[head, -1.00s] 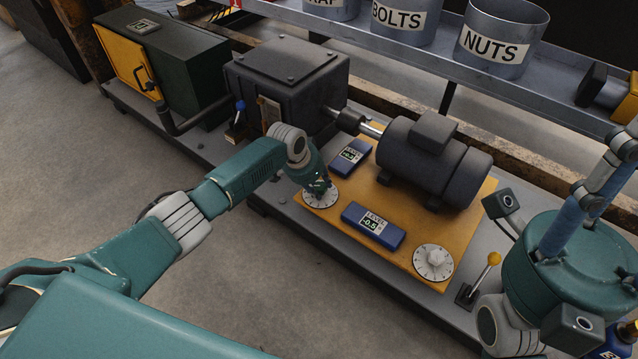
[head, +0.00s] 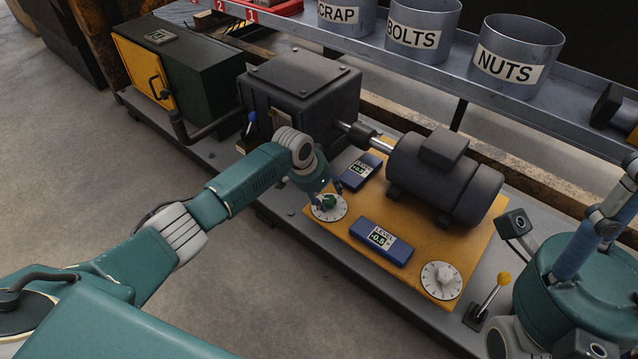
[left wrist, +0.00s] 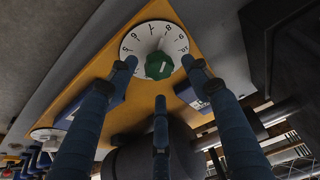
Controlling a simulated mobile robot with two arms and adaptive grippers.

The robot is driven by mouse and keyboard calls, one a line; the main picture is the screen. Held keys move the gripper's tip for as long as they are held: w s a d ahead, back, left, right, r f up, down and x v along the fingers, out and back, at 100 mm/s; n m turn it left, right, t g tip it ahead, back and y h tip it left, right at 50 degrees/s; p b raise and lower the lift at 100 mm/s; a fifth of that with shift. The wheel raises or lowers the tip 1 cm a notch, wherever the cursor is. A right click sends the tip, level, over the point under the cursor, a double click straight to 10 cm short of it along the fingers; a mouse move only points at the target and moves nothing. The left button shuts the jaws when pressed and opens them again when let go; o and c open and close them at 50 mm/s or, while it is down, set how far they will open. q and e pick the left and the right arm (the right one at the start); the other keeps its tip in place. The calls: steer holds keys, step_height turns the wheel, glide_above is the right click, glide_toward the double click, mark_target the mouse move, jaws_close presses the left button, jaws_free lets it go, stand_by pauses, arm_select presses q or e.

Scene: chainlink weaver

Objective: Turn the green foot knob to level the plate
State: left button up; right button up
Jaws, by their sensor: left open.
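The green foot knob (head: 329,202) sits on a white numbered dial at the near left corner of the yellow plate (head: 430,226). In the left wrist view the green knob (left wrist: 159,65) shows at the dial's centre. My left gripper (head: 325,196) is at the knob; its blue fingers (left wrist: 160,74) are open around it, with gaps showing in the left wrist view. One blue level (head: 381,241) on the plate reads -0.5. A second blue level (head: 361,171) lies farther back; its reading is too small to be sure of.
A dark motor (head: 443,177) stands on the plate, joined by a shaft to a dark gearbox (head: 300,95). A white knob and dial (head: 441,280) sit at the near right corner, beside a yellow-tipped lever (head: 503,279). Labelled bins (head: 517,55) stand on the shelf behind.

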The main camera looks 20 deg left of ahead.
arm_select(q)
steer(key=v, duration=0.9)
